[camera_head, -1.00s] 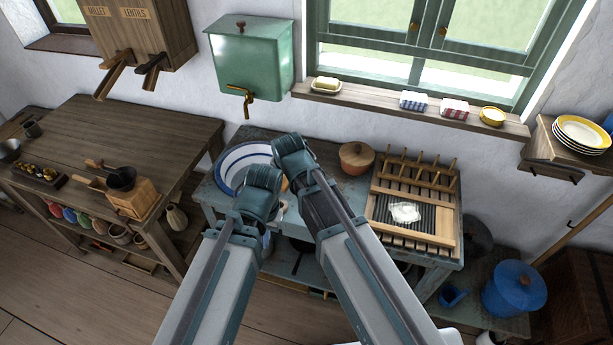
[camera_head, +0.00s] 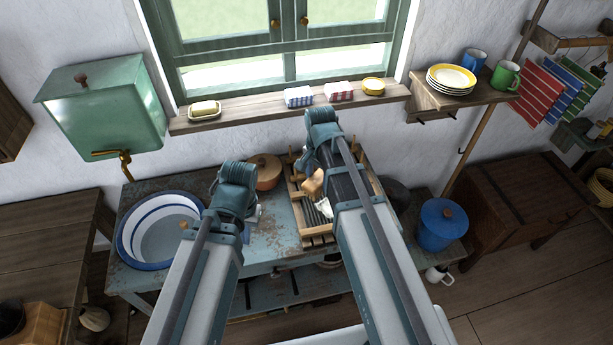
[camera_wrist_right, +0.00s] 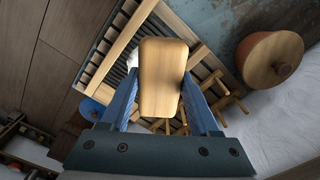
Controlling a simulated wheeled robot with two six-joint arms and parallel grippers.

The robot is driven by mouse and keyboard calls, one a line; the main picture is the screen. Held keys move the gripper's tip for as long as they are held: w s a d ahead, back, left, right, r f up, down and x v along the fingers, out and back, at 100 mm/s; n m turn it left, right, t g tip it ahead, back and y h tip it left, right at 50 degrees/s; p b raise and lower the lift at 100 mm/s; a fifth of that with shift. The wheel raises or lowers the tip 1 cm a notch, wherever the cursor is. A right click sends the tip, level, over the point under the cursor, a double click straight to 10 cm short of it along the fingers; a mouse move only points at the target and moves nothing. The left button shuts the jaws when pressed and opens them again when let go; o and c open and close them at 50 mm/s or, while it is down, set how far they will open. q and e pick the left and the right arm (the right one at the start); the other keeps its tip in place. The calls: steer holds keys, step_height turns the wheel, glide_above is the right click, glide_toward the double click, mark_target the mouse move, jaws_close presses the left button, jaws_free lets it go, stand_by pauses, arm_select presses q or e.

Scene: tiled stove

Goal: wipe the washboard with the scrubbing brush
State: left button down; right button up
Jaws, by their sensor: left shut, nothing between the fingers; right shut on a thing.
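The washboard (camera_head: 313,228) has a wooden frame and dark ribs and lies on the blue worn table. It also shows in the right wrist view (camera_wrist_right: 118,52), partly hidden by the brush. A white patch (camera_head: 324,208), perhaps foam, lies on the ribs. My right gripper (camera_wrist_right: 163,88) is shut on the scrubbing brush (camera_wrist_right: 163,70), whose plain wooden back faces the wrist camera; the brush also shows in the head view (camera_head: 313,186). It is over the washboard; whether its bristles touch is hidden. My left gripper (camera_head: 251,215) is shut and empty, left of the washboard.
A white basin with blue bands (camera_head: 160,236) stands at the table's left. A lidded brown pot (camera_head: 266,172) stands behind, also in the wrist view (camera_wrist_right: 270,60). A wooden rack with pegs adjoins the washboard. A blue lidded pot (camera_head: 440,225) stands at the right.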

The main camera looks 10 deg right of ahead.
steer(key=shift+s+d, duration=0.1)
steer(key=shift+d, duration=0.2)
step_height(320, 180, down, 5)
steer(key=b, duration=0.5)
